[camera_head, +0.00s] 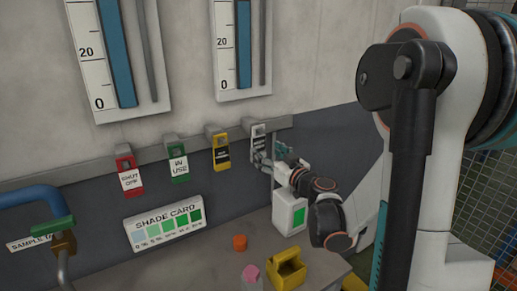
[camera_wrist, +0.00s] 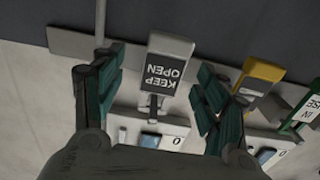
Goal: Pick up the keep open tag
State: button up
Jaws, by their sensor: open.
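The keep open tag (camera_head: 258,138) is grey with a black label. It hangs on the wall rail at the right end of a row of tags. In the wrist view the keep open tag (camera_wrist: 168,72) appears upside down, with its label readable, between my two teal fingers. My gripper (camera_wrist: 160,70) is open, with a gap on each side of the tag. In the head view my gripper (camera_head: 272,157) is at the tag, partly hiding its lower part; contact cannot be told there.
A yellow tag (camera_head: 220,149), a green IN USE tag (camera_head: 178,162) and a red SHUT OFF tag (camera_head: 129,173) hang to the left along the rail (camera_head: 80,169). Below are a shade card (camera_head: 164,222), a white box (camera_head: 289,215), an orange cap (camera_head: 239,242) and a yellow holder (camera_head: 287,268).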

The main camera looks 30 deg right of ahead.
aim_at(259, 147)
jog(key=w, duration=0.5)
jog(key=shift+w+a+r+b, duration=0.1)
jog(key=shift+a+r+b, duration=0.05)
jog(key=shift+a+b, duration=0.25)
jog(key=c, duration=1)
